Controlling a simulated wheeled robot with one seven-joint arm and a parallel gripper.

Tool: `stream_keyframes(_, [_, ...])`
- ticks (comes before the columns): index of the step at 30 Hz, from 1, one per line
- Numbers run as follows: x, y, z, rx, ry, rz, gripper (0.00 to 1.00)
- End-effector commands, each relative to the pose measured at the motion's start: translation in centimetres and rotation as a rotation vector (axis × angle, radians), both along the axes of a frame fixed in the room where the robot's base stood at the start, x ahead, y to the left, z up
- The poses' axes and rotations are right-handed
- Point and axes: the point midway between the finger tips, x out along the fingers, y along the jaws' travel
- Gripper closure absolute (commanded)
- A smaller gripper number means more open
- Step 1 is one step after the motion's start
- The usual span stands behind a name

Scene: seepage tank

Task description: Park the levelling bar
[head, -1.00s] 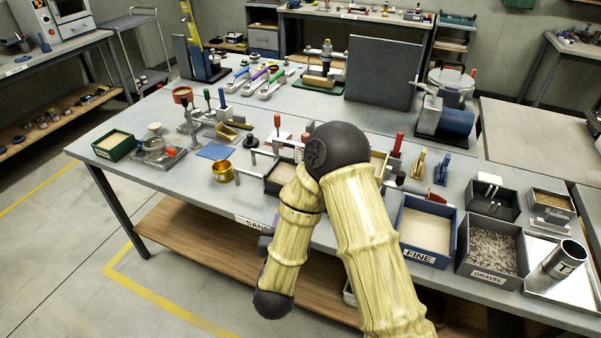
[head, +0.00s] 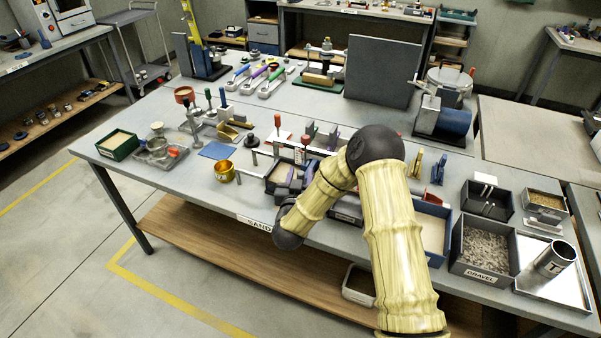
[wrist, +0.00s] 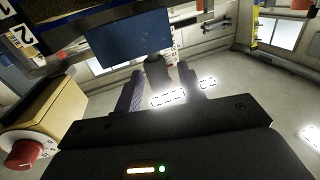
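I cannot surely pick out the levelling bar; parts of the bench are hidden behind my arm. My gripper (head: 294,178) is low over the dark sand box (head: 276,183) at the bench's front edge. In the wrist view its two fingers (wrist: 160,88) stand apart. A dark upright piece (wrist: 155,70) shows between them with a gap on the left; I cannot tell whether it is near or far. Pale metal rods (head: 262,153) stick out left of the box. A purple and grey piece (head: 333,138) stands behind it.
A gold cup (head: 224,171) and blue mat (head: 216,150) lie left of the box. The blue FINE bin (head: 434,230) and grey gravel bin (head: 486,248) stand right. A dark upright board (head: 383,72) is behind. In the wrist view a red knob (wrist: 25,153) is close by.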

Motion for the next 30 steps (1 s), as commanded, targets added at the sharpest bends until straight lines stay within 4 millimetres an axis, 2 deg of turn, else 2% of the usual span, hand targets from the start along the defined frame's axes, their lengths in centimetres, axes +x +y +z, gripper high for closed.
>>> stream_keyframes(10, [0.54,-0.08,-0.04,0.0,0.001,0.001,0.6])
stream_keyframes(11, [0.54,-0.08,-0.03,0.0,0.001,0.001,0.64])
stream_keyframes(16, [0.53,-0.06,-0.02,0.0,0.0,0.001,0.98])
stream_keyframes(17, [0.53,-0.06,-0.02,0.0,0.0,0.001,1.0])
stream_keyframes(30, [1.03,-0.06,-0.01,0.0,-0.002,-0.01,1.0])
